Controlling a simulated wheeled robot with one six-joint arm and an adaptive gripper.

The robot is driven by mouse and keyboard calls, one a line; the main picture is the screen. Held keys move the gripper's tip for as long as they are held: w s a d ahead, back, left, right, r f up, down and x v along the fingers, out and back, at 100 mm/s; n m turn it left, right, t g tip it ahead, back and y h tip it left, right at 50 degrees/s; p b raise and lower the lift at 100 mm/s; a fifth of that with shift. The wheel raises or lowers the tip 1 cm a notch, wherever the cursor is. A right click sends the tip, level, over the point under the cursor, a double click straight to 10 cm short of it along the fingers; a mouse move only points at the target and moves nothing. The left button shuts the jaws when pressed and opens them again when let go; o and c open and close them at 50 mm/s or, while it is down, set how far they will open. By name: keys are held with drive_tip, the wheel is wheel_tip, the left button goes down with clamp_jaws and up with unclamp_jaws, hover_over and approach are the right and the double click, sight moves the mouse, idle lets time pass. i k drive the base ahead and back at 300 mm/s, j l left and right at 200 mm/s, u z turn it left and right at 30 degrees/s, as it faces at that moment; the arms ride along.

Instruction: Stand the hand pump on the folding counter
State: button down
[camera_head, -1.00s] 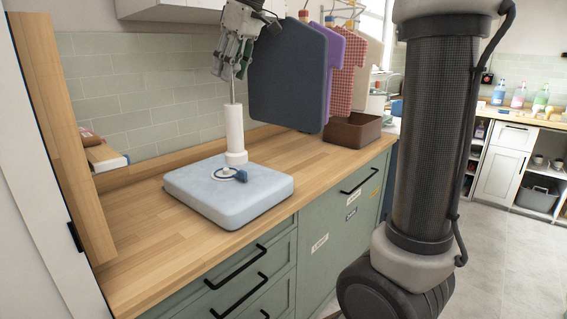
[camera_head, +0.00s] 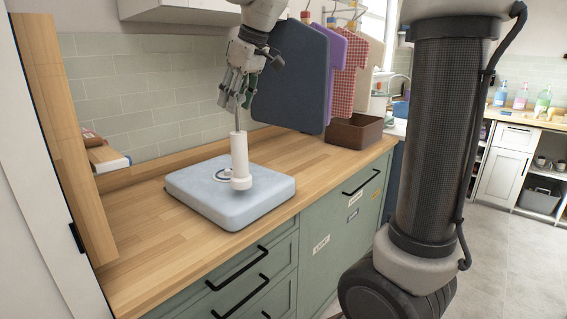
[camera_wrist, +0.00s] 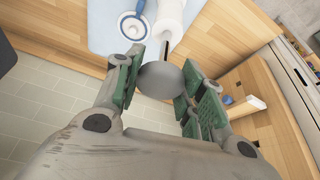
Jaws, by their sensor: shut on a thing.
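The white hand pump (camera_head: 239,160) hangs upright, slightly tilted, from my gripper (camera_head: 238,98). My gripper is shut on the handle end of its thin rod; a grey rounded knob (camera_wrist: 160,80) shows between the fingers in the wrist view. The pump's wide foot is over the pale blue flat bag (camera_head: 205,200), in front of the round valve (camera_head: 224,174). I cannot tell whether the foot touches the bag. In the wrist view the pump (camera_wrist: 169,20) is beside the blue-ringed valve (camera_wrist: 133,25). The bag lies on the wooden folding counter (camera_head: 130,225).
Counter left of the bag is bare. A brown box (camera_head: 354,132) stands at the back right. A wooden panel (camera_head: 60,130) bounds the left.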

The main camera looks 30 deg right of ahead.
sight(301, 177)
drive_tip(key=l+z, duration=0.1)
drive_tip(key=z, duration=0.3)
drive_tip(key=i+z, duration=0.15)
drive_tip(key=z, duration=0.2)
drive_tip(key=i+l+z, duration=0.1)
drive_tip(key=z, duration=0.3)
drive_tip(key=i+z, duration=0.1)
drive_tip(key=z, duration=0.25)
drive_tip(key=i+u, duration=0.15)
drive_tip(key=u, duration=0.7)
drive_tip(key=i+u, duration=0.3)
drive_tip(key=k+l, duration=0.05)
drive_tip(key=k, duration=0.05)
